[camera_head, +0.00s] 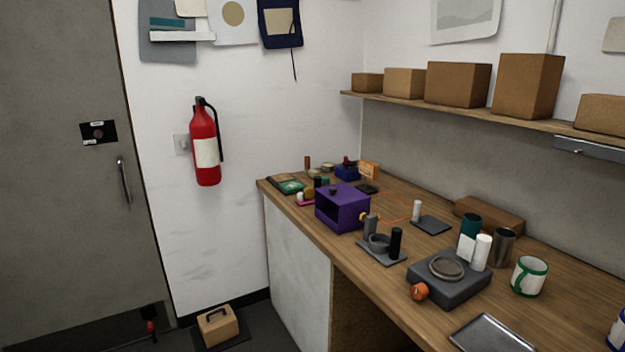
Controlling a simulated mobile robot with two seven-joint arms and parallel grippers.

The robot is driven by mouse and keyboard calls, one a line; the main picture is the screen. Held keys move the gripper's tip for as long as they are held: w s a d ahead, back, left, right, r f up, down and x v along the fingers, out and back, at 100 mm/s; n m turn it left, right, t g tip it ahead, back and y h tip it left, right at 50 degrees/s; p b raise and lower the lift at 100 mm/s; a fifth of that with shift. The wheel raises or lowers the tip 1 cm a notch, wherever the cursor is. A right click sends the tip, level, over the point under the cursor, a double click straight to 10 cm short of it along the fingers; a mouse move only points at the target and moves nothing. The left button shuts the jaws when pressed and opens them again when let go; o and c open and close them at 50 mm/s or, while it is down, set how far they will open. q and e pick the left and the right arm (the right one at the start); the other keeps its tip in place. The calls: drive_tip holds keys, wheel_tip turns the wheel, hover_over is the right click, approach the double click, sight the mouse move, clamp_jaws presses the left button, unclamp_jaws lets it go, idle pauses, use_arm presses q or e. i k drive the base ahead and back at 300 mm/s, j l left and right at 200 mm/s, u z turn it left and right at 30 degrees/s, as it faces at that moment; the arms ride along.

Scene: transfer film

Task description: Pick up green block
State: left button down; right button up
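A small green thing (325,181), perhaps the green block, sits among small items at the far left end of the wooden counter, behind a purple open-fronted box (342,207). It is partly hidden and too small for me to tell its shape. A flat teal-green round piece (291,186) lies on a dark tray just left of it. Neither of my grippers is in view.
A shelf (480,113) with cardboard boxes overhangs the back. A toolbox (218,327) sits on the floor.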

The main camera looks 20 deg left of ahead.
sight(326, 178)
drive_tip(key=i+j, duration=0.2)
drive_tip(key=j, duration=0.15)
drive_tip(key=i+j, duration=0.15)
drive_tip(key=j, duration=0.2)
drive_tip(key=i+j, duration=0.2)
drive_tip(key=j, duration=0.15)
drive_tip(key=i+j, duration=0.15)
drive_tip(key=j, duration=0.2)
drive_tip(key=i+j, duration=0.2)
drive_tip(key=j, duration=0.15)
drive_tip(key=i+j+z, duration=0.1)
drive_tip(key=i+j, duration=0.2)
drive_tip(key=i+j+z, duration=0.25)
drive_tip(key=i+j, duration=0.25)
drive_tip(key=j, duration=0.25)
drive_tip(key=i+j+z, duration=0.15)
drive_tip(key=j, duration=0.25)
drive_tip(key=i, duration=0.05)
